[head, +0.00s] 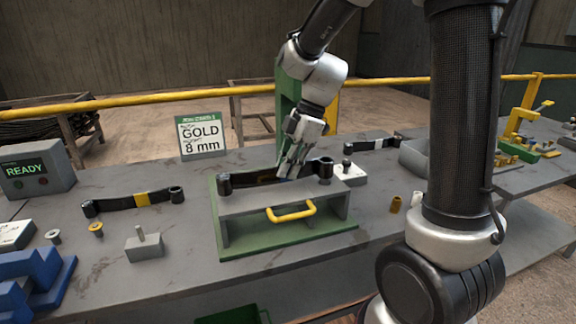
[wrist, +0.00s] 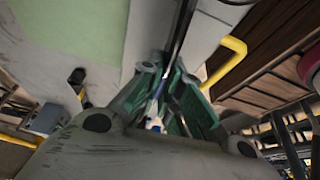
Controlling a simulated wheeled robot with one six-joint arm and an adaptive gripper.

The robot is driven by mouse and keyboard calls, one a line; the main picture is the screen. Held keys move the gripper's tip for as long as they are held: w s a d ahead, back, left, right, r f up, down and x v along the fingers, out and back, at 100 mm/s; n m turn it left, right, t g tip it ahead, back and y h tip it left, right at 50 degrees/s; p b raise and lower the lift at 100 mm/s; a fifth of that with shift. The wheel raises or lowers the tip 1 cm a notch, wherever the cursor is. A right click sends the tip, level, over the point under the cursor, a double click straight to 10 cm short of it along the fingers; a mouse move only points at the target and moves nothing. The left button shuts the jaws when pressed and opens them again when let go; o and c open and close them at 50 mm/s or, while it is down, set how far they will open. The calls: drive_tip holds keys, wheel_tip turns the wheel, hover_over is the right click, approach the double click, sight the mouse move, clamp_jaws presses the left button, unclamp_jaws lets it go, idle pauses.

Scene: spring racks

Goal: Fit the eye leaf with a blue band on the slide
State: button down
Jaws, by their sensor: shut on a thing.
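The slide (head: 275,200) is a grey block on a green base, with a yellow handle (head: 291,212) in front; the handle also shows in the wrist view (wrist: 232,55). A dark leaf (head: 245,181) with an eye at each end lies along the slide's top; I cannot tell whether it is fully seated. My gripper (head: 286,173) points down and is shut on this leaf near its middle. A little blue shows at the fingertips, and in the wrist view between the fingers (wrist: 157,88). The fingers hide most of the band.
A yellow-banded leaf (head: 140,200) lies left; a white-banded leaf (head: 372,144) lies behind right. A sign (head: 201,137) reads GOLD 8 mm. A READY box (head: 36,176), a grey block with a pin (head: 145,243) and blue blocks (head: 38,280) stand left. A brass bushing (head: 396,204) stands right.

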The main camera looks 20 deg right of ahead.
drive_tip(key=shift+f, duration=0.65)
drive_tip(key=c, duration=1.5)
unclamp_jaws()
drive_tip(key=shift+c, duration=0.2)
drive_tip(key=o, duration=0.5)
drive_tip(key=shift+r, duration=3.5)
